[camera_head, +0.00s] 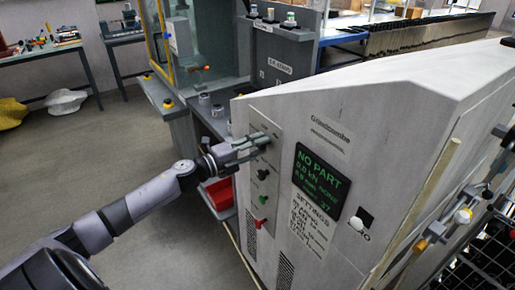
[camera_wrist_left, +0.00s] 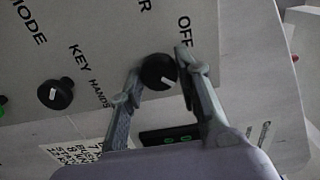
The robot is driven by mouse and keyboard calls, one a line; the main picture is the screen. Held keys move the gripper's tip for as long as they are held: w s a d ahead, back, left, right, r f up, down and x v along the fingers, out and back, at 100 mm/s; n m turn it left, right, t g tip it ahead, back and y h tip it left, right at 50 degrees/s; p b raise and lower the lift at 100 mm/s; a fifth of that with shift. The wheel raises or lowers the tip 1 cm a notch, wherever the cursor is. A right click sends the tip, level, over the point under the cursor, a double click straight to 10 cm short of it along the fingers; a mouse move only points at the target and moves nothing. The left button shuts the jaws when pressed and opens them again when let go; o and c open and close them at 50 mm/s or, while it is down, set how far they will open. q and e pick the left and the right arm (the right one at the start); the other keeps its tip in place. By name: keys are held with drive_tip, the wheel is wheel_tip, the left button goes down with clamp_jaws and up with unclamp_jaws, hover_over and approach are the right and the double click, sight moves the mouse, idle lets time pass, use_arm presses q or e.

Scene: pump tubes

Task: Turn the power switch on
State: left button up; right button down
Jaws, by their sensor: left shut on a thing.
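The power switch is a round black knob (camera_wrist_left: 158,72) with a white pointer mark, on the pale panel of the machine. In the left wrist view a label ending in R and the word OFF stand near it. My left gripper (camera_wrist_left: 160,75) is shut on this knob, one finger on each side of it. In the head view my left gripper (camera_head: 262,143) reaches the upper part of the machine's control strip and hides the knob. My right gripper is in neither view.
Another black knob (camera_wrist_left: 55,94) sits near the words MODE and KEY. A red bin (camera_head: 220,193) stands behind my gripper. Floor at left is open.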

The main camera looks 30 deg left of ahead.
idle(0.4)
use_arm(q)
drive_tip(key=o, duration=1.1)
drive_tip(key=v, duration=1.2)
drive_tip(key=shift+f, duration=0.1)
drive_tip(key=shift+a, duration=0.1)
